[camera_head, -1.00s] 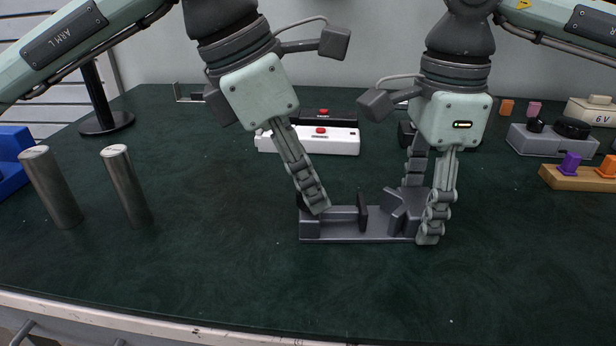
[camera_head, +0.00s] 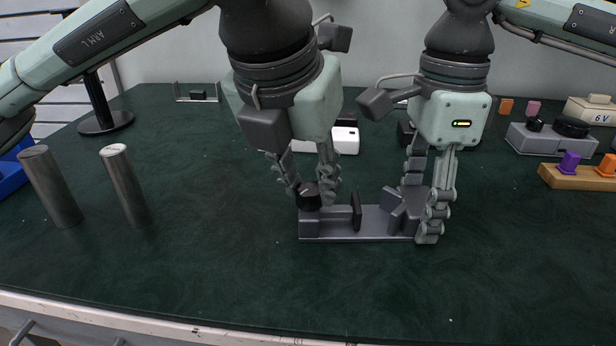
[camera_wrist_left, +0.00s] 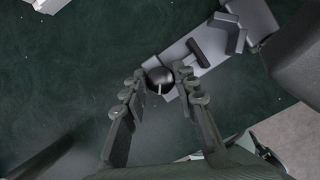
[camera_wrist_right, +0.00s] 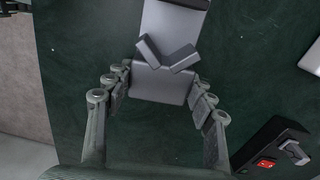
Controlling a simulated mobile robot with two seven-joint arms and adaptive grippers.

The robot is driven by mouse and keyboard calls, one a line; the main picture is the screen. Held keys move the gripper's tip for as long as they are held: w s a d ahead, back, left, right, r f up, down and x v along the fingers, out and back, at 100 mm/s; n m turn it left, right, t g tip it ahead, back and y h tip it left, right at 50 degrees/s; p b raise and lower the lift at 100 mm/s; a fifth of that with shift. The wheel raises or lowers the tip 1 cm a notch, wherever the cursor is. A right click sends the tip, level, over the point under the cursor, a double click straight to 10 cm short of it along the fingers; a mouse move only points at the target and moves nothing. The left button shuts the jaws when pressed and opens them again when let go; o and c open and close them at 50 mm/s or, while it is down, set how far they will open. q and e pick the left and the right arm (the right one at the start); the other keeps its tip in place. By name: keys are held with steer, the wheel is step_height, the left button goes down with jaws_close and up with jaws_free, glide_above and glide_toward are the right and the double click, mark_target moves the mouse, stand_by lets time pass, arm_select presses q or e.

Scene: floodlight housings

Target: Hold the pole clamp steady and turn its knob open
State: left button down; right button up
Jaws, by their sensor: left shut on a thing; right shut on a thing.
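The grey pole clamp (camera_head: 380,238) lies flat on the table, with a V-shaped block (camera_head: 400,210) at its right end and an upright dark jaw plate (camera_head: 356,212) apart from the block. Its black knob (camera_head: 309,199), with a white pointer line, sits at the left end. My left gripper (camera_head: 311,190) is shut on the knob from above; the knob also shows between its fingers in the left wrist view (camera_wrist_left: 160,80). My right gripper (camera_head: 424,205) is shut on the clamp's V-block end, also visible in the right wrist view (camera_wrist_right: 162,86).
Two upright metal cylinders (camera_head: 50,187) (camera_head: 126,187) stand at left. A blue bin (camera_head: 12,160) is at the left edge. A white box (camera_head: 345,140) lies behind the clamp. A grey unit (camera_head: 548,141) and wooden pegboard (camera_head: 577,178) are at right. The table front is clear.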

arm_select(q)
steer(key=shift+d+n+y, duration=0.1)
steer(key=shift+n+y, duration=0.6)
steer(key=shift+n, duration=1.2)
steer(key=c, duration=1.2)
jaws_free()
steer(key=shift+r, duration=0.1)
steer(key=v, duration=1.1)
steer(key=shift+s+d+r, duration=0.1)
steer(key=shift+s+r, duration=0.2)
steer(key=shift+s, duration=0.05)
